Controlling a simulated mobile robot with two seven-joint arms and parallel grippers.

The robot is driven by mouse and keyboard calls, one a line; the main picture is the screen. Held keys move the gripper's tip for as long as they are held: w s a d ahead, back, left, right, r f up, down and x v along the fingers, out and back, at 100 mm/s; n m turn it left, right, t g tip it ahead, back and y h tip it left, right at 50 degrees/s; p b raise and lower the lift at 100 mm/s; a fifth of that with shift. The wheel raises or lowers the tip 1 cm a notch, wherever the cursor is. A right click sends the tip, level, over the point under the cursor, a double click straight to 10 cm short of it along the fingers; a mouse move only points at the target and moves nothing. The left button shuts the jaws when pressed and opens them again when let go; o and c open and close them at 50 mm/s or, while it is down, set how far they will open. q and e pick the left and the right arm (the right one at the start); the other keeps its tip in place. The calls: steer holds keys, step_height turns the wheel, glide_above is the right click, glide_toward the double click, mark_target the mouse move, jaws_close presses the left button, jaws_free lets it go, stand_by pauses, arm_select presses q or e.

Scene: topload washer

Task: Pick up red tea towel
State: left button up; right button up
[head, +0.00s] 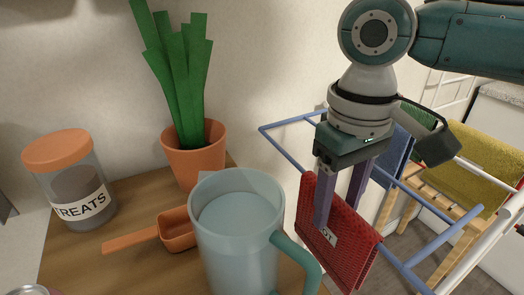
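The red tea towel (342,262) hangs folded over a blue rail of the drying rack (290,155), with a white label on its front. My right gripper (338,214) points down at the towel from above, its two purple fingers apart. One finger is in front of the towel, and the other appears to reach down behind its top edge. I cannot tell whether either finger touches the cloth. My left gripper is not in view.
A clear blue pitcher (237,240) stands just left of the towel on a wooden surface (130,205). A potted plant (195,155), an orange scoop (176,230) and a treats jar (72,185) stand further left. Blue (393,157) and yellow (478,165) cloths hang behind.

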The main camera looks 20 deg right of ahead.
jaws_close()
stand_by(1.2)
